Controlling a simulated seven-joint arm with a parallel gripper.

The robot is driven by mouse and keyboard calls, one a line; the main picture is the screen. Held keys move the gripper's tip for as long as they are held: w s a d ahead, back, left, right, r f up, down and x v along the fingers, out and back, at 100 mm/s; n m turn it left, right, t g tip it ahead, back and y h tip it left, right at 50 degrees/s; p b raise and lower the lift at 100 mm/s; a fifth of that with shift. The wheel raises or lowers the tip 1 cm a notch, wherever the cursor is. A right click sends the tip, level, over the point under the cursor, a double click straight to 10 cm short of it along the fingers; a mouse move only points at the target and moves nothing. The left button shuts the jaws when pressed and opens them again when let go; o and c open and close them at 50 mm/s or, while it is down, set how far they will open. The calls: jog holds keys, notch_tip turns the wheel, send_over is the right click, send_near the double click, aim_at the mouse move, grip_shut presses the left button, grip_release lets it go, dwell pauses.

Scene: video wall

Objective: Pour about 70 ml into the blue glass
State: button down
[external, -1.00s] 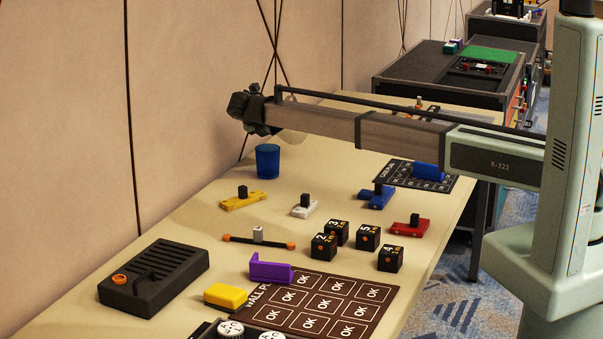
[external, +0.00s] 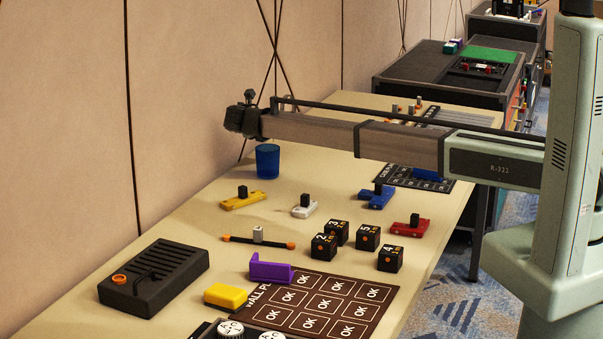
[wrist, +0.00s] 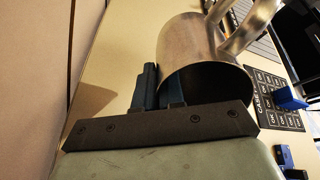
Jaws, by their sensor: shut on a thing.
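The blue glass (external: 267,161) stands upright on the beige table near the wall, just below the end of my arm in the external view. In the wrist view a grey metal vessel (wrist: 192,47) with a handle (wrist: 250,30) lies across my gripper (wrist: 160,86). The fingers are shut on the vessel, and its dark mouth faces the camera. What is inside cannot be seen. In the external view my arm hides the vessel and fingers. The blue glass cannot be made out in the wrist view.
Yellow (external: 242,200), white (external: 304,207), blue (external: 375,198) and red (external: 408,227) blocks with black knobs stand in front of the glass. Several black number cubes (external: 324,246) sit nearer. The wall (external: 190,100) is close behind the glass.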

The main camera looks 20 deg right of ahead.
jog(key=shift+a+r+h, duration=0.1)
jog(key=shift+r+h, duration=0.1)
jog(key=shift+h, duration=0.1)
dwell(0.4)
jog(key=shift+s+a+r+t+h, duration=0.2)
jog(key=shift+r+t+h, duration=0.05)
jog(key=shift+r+t, duration=0.1)
jog(key=shift+s+a+r+t+h, duration=0.15)
jog(key=shift+r+t+h, duration=0.1)
jog(key=shift+r, duration=0.1)
dwell(1.7)
jog(key=shift+w+d+f+g+y, duration=0.4)
jog(key=shift+d+f+g+y, duration=0.15)
jog(key=shift+f, duration=0.2)
jog(key=shift+f+g+y, duration=0.2)
jog(key=shift+g+y, duration=0.25)
jog(key=shift+y, duration=0.2)
jog(key=shift+r+g+y, duration=0.35)
jog(key=shift+g+y, duration=0.15)
jog(key=shift+y, duration=0.1)
jog(key=shift+f+y, duration=0.1)
jog(key=shift+y, duration=0.2)
jog(key=shift+f+g+y, duration=0.1)
jog(key=shift+g+y, duration=0.3)
